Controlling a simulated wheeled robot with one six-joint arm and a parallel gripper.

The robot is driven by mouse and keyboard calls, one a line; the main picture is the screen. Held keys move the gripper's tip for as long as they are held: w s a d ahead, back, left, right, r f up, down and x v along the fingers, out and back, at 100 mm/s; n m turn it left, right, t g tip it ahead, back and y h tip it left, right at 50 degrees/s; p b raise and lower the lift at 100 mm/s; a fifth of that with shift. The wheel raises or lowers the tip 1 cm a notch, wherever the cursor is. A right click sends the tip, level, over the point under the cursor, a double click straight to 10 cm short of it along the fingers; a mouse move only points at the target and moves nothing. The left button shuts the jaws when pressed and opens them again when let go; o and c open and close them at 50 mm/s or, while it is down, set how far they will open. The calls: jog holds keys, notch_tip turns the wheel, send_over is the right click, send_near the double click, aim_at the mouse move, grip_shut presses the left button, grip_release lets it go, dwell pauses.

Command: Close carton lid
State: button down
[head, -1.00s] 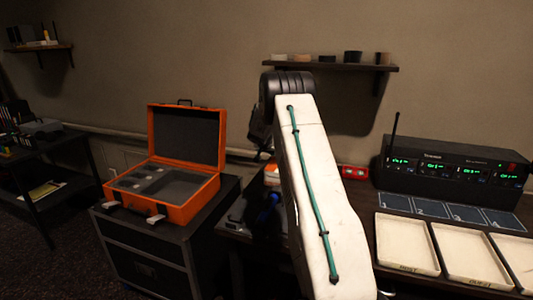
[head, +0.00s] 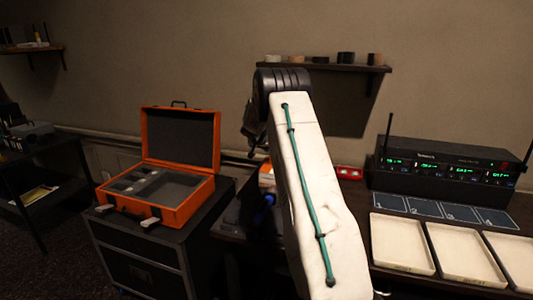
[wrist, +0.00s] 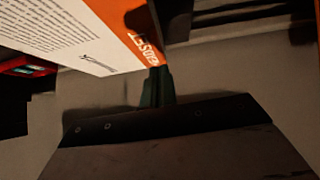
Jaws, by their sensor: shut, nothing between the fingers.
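The carton (wrist: 75,35) shows at the upper left of the wrist view as a white printed panel with an orange edge and white lettering. In the head view only a small orange and white part of it (head: 266,176) shows at the left of my arm. I cannot tell how far its lid stands open. My gripper (wrist: 155,82) is shut and empty in the wrist view, its fingertips close to the carton's orange edge. I cannot tell if they touch. In the head view my arm hides the gripper.
An open orange case (head: 165,195) with foam stands on a dark cabinet at left. A wall shelf (head: 325,67) holds small pots. At right are a black receiver (head: 445,165), numbered cards (head: 440,210) and cream trays (head: 402,243). A red block (head: 349,173) lies behind my arm.

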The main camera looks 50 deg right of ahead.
jog(key=d+r+v, duration=0.1)
jog(key=v, duration=1.1)
jog(key=shift+w+d+r, duration=0.15)
jog(key=shift+d+r, duration=0.05)
jog(key=s+a+f+n+g+y, duration=0.1)
jog(key=s+a+f+n+g, duration=0.1)
jog(key=s+a+f, duration=0.3)
jog(key=s+a+r+n+y, duration=0.2)
jog(key=s+a+r+n, duration=0.1)
jog(key=s+a, duration=0.9)
jog(key=s+a+r+n+y, duration=0.3)
jog(key=s+a+r+n, duration=0.1)
jog(key=s+a, duration=0.9)
jog(key=s+a+r+n+y, duration=0.2)
jog(key=s+a+r+n, duration=0.2)
jog(key=s+a, duration=0.9)
jog(key=a, duration=0.6)
